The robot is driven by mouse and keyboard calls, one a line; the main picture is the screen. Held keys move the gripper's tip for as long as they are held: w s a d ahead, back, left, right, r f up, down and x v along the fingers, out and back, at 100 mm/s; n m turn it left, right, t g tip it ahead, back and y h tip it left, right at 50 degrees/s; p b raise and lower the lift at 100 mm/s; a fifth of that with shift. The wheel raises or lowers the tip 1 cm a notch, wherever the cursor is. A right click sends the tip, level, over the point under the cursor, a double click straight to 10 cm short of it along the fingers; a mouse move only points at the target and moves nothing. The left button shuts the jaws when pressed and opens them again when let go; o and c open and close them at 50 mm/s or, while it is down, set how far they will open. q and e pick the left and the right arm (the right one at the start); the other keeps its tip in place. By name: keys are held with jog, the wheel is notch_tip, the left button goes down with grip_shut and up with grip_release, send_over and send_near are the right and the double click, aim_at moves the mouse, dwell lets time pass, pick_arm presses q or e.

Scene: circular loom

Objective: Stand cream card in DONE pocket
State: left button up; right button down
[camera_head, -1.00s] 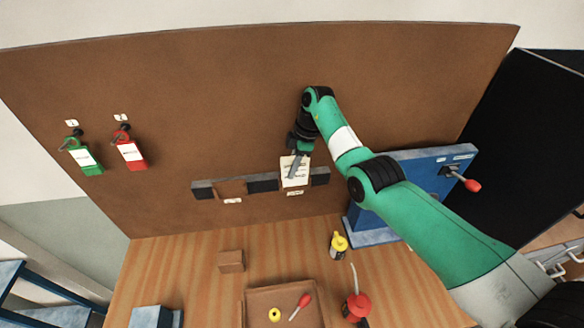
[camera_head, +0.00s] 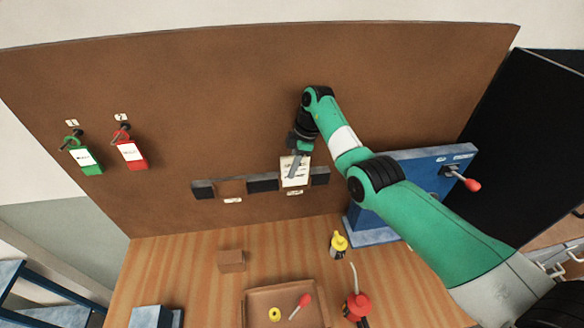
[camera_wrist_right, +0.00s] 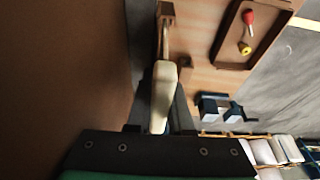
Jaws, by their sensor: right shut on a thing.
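The cream card (camera_head: 301,178) is upright against the brown board, held by my right gripper (camera_head: 293,168). In the right wrist view the pale card (camera_wrist_right: 160,95) shows edge-on between the two dark fingers (camera_wrist_right: 162,105). A dark-blocked rack (camera_head: 263,183) on the board has a left gap (camera_head: 232,187) and a right gap, each with a small label below. The card's lower part is at the right gap, above the right label (camera_head: 294,193). The label text is too small to read, and I cannot tell how deep the card sits. My left gripper is out of view.
A green tag (camera_head: 86,160) and red tag (camera_head: 131,154) hang at left. A blue panel (camera_head: 425,170) with a red-ended lever stands right. Below are a brown block (camera_head: 231,261), yellow-topped bottle (camera_head: 339,243), red-based item (camera_head: 357,306) and brown tray (camera_head: 260,294).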

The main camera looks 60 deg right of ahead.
jog(key=shift+f, duration=0.15)
jog(key=shift+f+b, duration=0.15)
jog(key=shift+b, duration=0.15)
jog(key=c, duration=1.1)
grip_release()
jog(key=o, duration=0.4)
jog(key=shift+c, duration=0.2)
jog(key=shift+f, duration=0.1)
jog(key=shift+d, duration=0.1)
